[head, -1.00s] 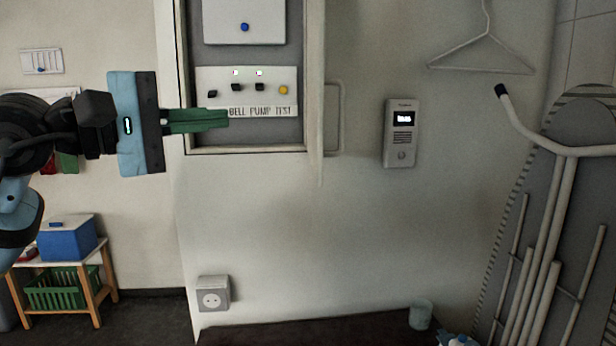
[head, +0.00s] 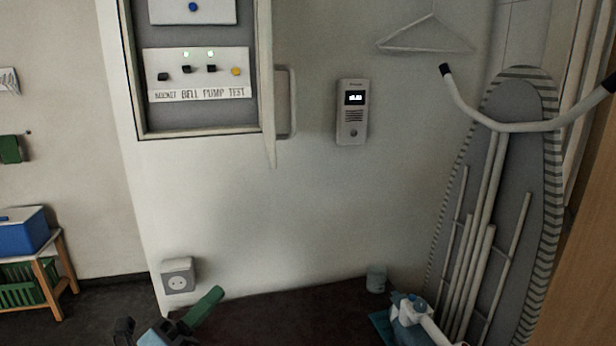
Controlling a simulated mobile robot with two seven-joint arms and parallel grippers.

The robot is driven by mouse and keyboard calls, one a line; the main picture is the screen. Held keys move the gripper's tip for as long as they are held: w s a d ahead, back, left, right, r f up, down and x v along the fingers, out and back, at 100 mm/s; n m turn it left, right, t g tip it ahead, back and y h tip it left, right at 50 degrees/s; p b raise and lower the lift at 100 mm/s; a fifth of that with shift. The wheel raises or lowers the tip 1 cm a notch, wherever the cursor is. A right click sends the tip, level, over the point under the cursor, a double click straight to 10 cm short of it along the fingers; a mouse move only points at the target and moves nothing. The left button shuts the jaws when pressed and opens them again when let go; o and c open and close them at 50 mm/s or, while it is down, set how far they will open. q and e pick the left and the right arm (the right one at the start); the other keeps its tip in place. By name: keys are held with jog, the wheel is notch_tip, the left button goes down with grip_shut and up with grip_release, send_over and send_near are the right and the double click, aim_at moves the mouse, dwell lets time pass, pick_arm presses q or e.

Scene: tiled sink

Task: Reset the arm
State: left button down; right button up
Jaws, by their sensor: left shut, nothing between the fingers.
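My left gripper (head: 205,306) shows low in the head view, in front of the wall and the dark surface. Its green fingers are shut together with nothing between them, and they point up and to the right. It is well below the open wall box and apart from it. The switch panel (head: 197,75) in the box has dark switches, a yellow button and two lit green lamps. Its label shows the words BELL, PUMP and TEST. My right gripper is not in view.
A socket (head: 178,276) sits on the wall near my left gripper. A dark surface (head: 290,305) holds a cup (head: 376,279) and a blue-and-white appliance (head: 412,322). An intercom (head: 352,112) hangs mid-wall. An ironing board (head: 515,110) stands at right.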

pick_arm(q)
jog(key=s+a+f+n+y, duration=0.1)
jog(key=s+f+n+y, duration=0.25)
jog(key=f+n, duration=0.3)
jog(key=s+a+f+n+y+p, duration=0.1)
jog(key=s+a+f+n+y, duration=0.2)
jog(key=f+n, duration=0.4)
jog(key=s+f+n+y, duration=0.3)
jog(key=f+n+y, duration=0.15)
jog(key=f, duration=0.35)
jog(key=s+f+n+g+y, duration=0.1)
jog(key=s+f+n+g, duration=0.3)
jog(key=s, duration=0.7)
jog(key=s+f+n+g+y, duration=0.1)
jog(key=s+f+n+g, duration=0.3)
jog(key=s+f+n, duration=0.3)
jog(key=s+f+p, duration=0.1)
jog(key=s+f, duration=0.4)
jog(key=f, duration=0.1)
jog(key=shift+a+n, duration=0.15)
jog(key=shift+n, duration=0.25)
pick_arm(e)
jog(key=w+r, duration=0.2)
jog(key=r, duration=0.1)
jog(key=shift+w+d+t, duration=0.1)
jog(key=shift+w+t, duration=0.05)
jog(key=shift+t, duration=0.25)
